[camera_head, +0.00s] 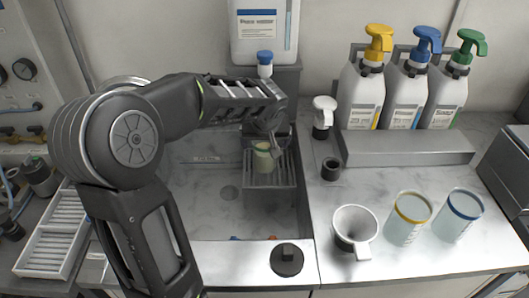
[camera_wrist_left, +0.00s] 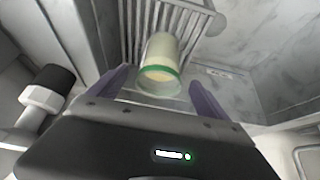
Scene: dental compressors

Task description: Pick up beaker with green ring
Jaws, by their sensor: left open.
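The beaker with the green ring (camera_wrist_left: 160,50) stands on a slatted metal rack (camera_wrist_left: 197,22) in the wrist view. Its green-ringed rim faces my camera and its body is pale yellowish. In the head view the beaker (camera_head: 263,158) is partly hidden by my gripper, over the rack (camera_head: 270,180) in the sink. My left gripper (camera_wrist_left: 157,88) is open, with its purple fingers on either side of the beaker's rim end. I cannot tell whether they touch it. In the head view the left gripper (camera_head: 270,122) is above and beside the beaker. My right gripper is not visible.
The sink walls (camera_head: 303,165) surround the rack. On the right counter stand a white funnel-like cup (camera_head: 353,249), a yellow-ringed beaker (camera_head: 402,230) and a blue-ringed beaker (camera_head: 455,226). Pump bottles (camera_head: 405,95) stand behind, and a white canister (camera_head: 262,48) is at the back.

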